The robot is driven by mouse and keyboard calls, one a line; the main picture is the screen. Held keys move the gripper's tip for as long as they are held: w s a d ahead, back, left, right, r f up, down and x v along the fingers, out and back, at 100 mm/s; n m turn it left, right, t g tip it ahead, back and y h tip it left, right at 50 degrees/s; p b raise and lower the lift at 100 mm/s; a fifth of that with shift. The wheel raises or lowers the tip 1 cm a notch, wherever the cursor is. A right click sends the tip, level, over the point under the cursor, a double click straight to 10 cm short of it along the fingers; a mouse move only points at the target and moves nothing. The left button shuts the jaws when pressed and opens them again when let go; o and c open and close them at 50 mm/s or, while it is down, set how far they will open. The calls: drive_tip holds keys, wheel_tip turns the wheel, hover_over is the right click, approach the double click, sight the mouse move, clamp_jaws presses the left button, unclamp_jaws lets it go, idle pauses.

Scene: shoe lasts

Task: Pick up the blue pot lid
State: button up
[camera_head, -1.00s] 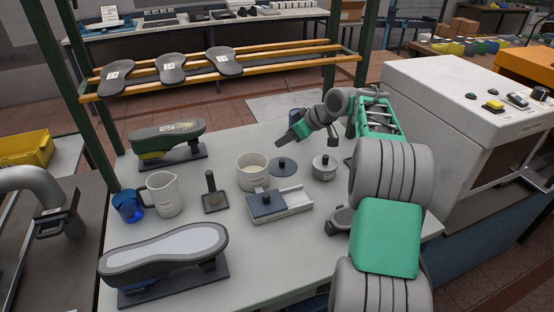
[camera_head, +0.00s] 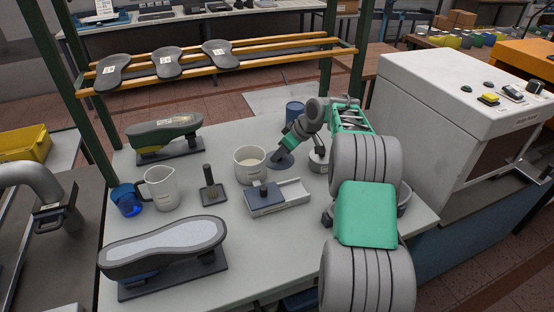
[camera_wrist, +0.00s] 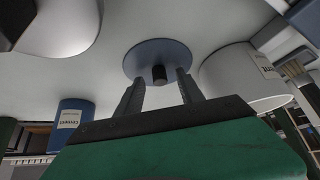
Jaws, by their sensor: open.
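The blue pot lid (camera_head: 286,163) is a flat round disc lying on the table, right of the white pot (camera_head: 249,166). My gripper (camera_head: 279,153) is over it and hides part of it. I cannot tell how far the fingertips are from the lid.
The white pot stands close to the lid's left, a lidded metal pot (camera_head: 318,160) to its right, and a blue cup (camera_head: 294,112) behind. A white jug (camera_head: 161,188) stands farther left.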

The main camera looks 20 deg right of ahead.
clamp_jaws()
drive_tip(key=shift+r, duration=0.1)
idle(0.6)
